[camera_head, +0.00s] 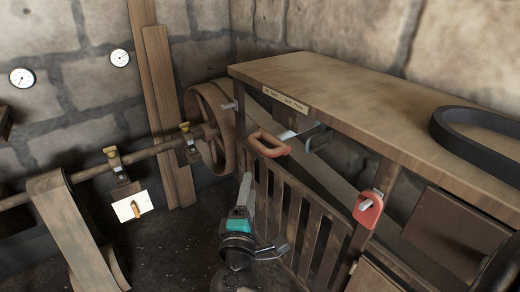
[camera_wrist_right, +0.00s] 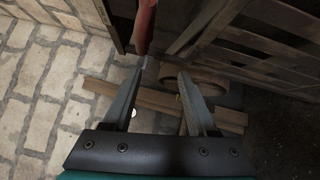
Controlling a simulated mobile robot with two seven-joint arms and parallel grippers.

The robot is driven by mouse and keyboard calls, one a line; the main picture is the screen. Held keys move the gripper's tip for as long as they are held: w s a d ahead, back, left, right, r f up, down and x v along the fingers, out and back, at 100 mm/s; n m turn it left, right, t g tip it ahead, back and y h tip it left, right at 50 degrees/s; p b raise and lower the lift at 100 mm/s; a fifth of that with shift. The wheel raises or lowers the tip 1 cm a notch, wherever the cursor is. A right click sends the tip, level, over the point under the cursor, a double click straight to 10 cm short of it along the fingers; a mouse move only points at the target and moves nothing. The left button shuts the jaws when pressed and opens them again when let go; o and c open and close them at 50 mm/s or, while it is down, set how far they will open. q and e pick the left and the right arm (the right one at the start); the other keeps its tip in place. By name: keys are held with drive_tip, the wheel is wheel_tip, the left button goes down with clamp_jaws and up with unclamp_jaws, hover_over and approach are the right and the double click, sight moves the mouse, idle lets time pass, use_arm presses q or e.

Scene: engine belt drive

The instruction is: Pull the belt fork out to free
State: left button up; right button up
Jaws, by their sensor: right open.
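A red loop-shaped handle (camera_head: 268,146) with a pale metal rod sticks out at the front of the wooden bench, below a small label plate; it appears to be the belt fork's handle. My right gripper (camera_head: 246,178) is below and left of it, pointing up, apart from it in the head view. In the right wrist view the open right gripper (camera_wrist_right: 161,70) has nothing between its fingers. A red part (camera_wrist_right: 145,25) shows just beyond the left finger there; contact cannot be told. My left gripper is not in view.
A second red plate-like handle (camera_head: 368,208) sits on the bench post at right. A slatted wooden gate (camera_head: 300,215) stands under the bench. A wooden pulley (camera_head: 212,125) and shaft are at left. A black belt loop (camera_head: 480,125) lies on the bench top.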

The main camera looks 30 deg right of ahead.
sight(261, 137)
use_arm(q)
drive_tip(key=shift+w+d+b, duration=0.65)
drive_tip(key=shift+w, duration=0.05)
use_arm(e)
drive_tip(key=w+d+r+h, duration=0.1)
drive_tip(key=w+d+r, duration=0.4)
drive_tip(key=w+d, duration=0.5)
drive_tip(key=shift+w, duration=0.4)
drive_tip(key=shift+r, duration=0.1)
drive_tip(key=c, duration=0.9)
clamp_jaws()
